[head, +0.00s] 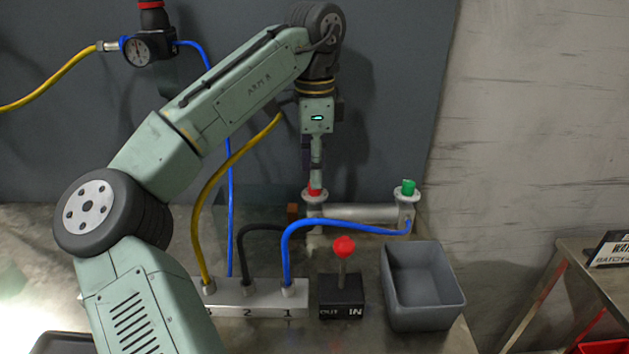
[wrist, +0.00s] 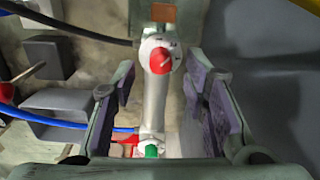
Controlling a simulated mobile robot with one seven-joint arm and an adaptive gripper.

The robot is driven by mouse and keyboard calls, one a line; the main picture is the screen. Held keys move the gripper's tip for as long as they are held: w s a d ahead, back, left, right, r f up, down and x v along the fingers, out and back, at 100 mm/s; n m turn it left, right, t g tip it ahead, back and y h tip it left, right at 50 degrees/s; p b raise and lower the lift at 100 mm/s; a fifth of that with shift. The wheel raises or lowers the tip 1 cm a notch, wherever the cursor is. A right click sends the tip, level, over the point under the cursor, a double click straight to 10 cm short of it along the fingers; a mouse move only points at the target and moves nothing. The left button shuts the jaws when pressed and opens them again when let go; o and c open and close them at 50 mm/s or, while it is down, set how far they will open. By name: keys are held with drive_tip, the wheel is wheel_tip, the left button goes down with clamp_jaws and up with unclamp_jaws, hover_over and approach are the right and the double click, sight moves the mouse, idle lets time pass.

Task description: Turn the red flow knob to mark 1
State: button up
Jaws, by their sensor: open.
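The red flow knob (head: 313,191) sits on a pale flange at the left end of a grey metal pipe (head: 358,213). In the wrist view the red knob (wrist: 160,61) has a light pointer line slanting to the upper right. Small dark marks show on the pale dial around it, too small to read. My gripper (head: 315,168) points down right above the red knob. In the wrist view my gripper (wrist: 160,88) is open, with one purple-padded finger on each side of the knob's line. I cannot tell whether the fingertips reach the knob's height.
A green knob (head: 408,187) tops the pipe's right end. A blue hose (head: 340,222) runs from there to the numbered socket block (head: 262,296). A red-topped lever (head: 344,248) stands on a black OUT/IN box. A grey bin (head: 423,286) is at right.

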drive_tip(key=shift+f, duration=1.45)
drive_tip(key=shift+c, duration=0.2)
clamp_jaws()
